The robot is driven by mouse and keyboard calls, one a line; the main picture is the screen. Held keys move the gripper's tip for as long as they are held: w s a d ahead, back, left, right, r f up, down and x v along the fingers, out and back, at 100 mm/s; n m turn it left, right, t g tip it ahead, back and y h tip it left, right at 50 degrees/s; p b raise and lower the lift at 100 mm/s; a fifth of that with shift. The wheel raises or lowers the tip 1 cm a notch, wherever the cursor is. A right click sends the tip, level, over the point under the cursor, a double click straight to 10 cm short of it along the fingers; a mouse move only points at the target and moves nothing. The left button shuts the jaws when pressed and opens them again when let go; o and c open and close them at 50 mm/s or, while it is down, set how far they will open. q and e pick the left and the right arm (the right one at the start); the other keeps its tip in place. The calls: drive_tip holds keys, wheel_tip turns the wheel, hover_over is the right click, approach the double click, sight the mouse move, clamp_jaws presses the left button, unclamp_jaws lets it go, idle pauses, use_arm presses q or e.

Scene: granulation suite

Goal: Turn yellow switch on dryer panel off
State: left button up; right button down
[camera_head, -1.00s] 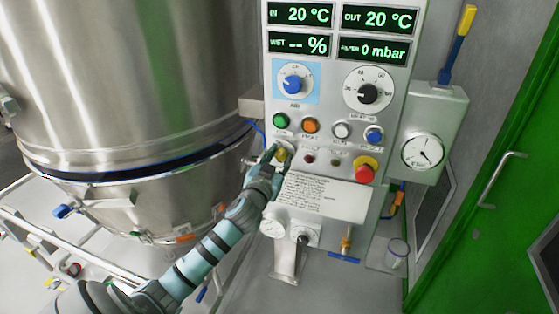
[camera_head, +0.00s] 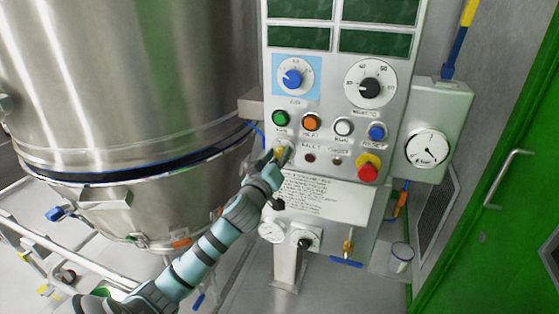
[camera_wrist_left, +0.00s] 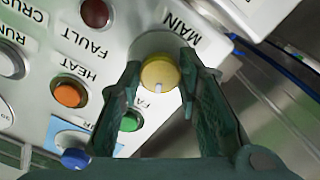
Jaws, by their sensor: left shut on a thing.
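The grey dryer panel (camera_head: 325,100) stands in the middle of the head view. Its yellow switch (camera_wrist_left: 160,73), beside the MAIN label, sits between my left gripper's fingers in the left wrist view. A white mark shows on the knob's face. My left gripper (camera_head: 279,157) is shut on this switch, with one finger on each side. In the head view the fingers mostly hide the knob. The panel's displays (camera_head: 373,43) are dark, with no figures lit. My right gripper is not in view.
Green (camera_head: 280,118) and orange (camera_head: 310,122) buttons sit just above the switch. A red emergency knob (camera_head: 368,170) is to its right. A large steel vessel (camera_head: 130,80) stands close on the left. A green door (camera_head: 505,210) is at right.

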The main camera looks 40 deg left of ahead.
use_arm(q)
drive_tip(key=shift+n, duration=0.5)
drive_tip(key=o, duration=1.1)
drive_tip(key=shift+o, duration=0.2)
drive_tip(key=v, duration=1.2)
drive_tip(key=shift+w, duration=0.1)
